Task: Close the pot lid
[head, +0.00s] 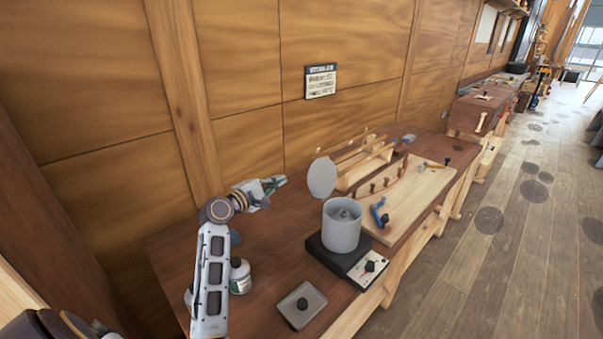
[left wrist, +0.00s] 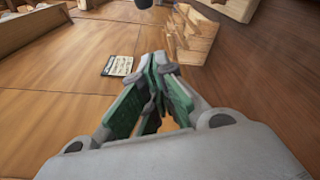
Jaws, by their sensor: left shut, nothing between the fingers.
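The pot (head: 342,226) is a light grey cylinder standing on a dark base with a light control panel and black knob. Its round grey lid (head: 321,178) stands open, tilted upright at the pot's back left edge. My left gripper (head: 280,181) is to the left of the lid, apart from it, above the back of the bench near the wall. It is shut and empty. In the left wrist view its green-padded fingers (left wrist: 157,62) meet at the tips, and neither pot nor lid can be made out there. My right gripper is not in view.
A wooden rack (head: 362,165) and a board with a blue tool (head: 379,214) lie right of the pot.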

